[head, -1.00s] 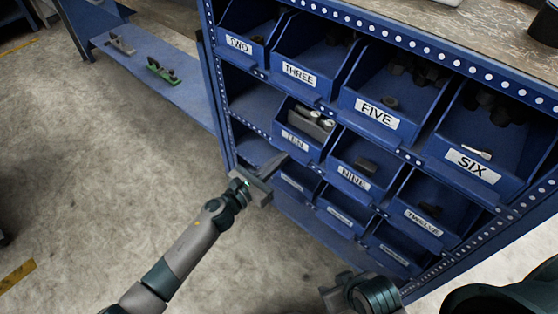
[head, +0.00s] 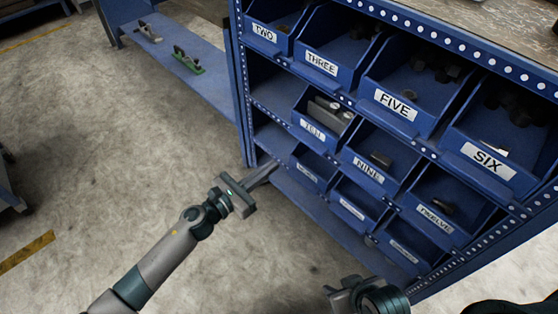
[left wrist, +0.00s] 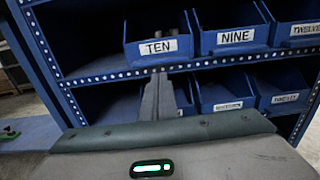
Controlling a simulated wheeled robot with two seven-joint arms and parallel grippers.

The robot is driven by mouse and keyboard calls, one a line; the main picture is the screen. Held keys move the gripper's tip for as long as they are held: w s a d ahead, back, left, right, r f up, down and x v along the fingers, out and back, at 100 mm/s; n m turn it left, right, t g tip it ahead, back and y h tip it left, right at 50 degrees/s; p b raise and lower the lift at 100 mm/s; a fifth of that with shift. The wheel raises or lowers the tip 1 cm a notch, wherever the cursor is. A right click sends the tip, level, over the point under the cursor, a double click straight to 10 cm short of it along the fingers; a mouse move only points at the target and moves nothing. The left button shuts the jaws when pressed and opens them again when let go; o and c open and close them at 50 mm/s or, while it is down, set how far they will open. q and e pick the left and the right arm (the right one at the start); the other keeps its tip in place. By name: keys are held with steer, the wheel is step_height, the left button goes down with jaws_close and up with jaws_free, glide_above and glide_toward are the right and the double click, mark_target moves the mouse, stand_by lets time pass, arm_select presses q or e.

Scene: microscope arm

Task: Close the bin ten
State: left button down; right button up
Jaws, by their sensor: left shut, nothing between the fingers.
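The bin ten (head: 313,131) is a blue open-topped bin with a white TEN label, in the middle row of the shelf unit. It holds grey parts, and its front seems to stick out past the shelf edge. It also shows in the left wrist view (left wrist: 158,59), at top centre. My left gripper (head: 268,170) is shut and empty, below and left of bin ten and apart from it. Its closed fingers show in the left wrist view (left wrist: 158,97), below the bin. My right gripper (head: 350,292) is at the bottom of the head view; its fingertips are not clear.
The bin nine (head: 367,171) stands right of bin ten. Bins labelled THREE (head: 322,62) and FIVE (head: 396,104) are in the row above, with smaller bins below. Left of bin ten is an empty shelf space (head: 279,92). Open floor (head: 120,150) lies left.

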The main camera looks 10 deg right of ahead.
arm_select(q)
steer(key=shift+v, duration=1.35)
arm_select(e)
steer(key=shift+s+a+f, duration=0.1)
steer(key=shift+s+a, duration=0.05)
steer(key=shift+s, duration=0.15)
